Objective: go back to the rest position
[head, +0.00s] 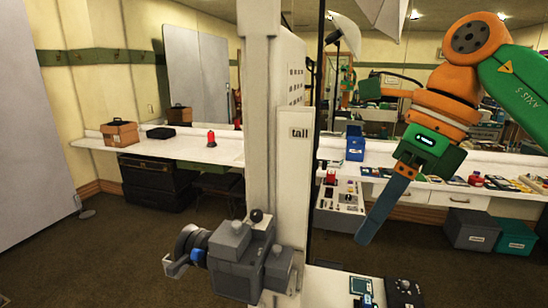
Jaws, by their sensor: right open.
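My right gripper (368,236) hangs in the right half of the head view, at the end of my orange and green arm. Its blue-grey fingers point down and slightly left, seen nearly edge-on. It is open, and nothing shows between the fingers. It hangs in front of the back counter, above a dark floor area and a near white surface. My left gripper is not in view.
A pale upright post (259,120) stands close in the middle, with a grey cranked device (240,262) on it.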

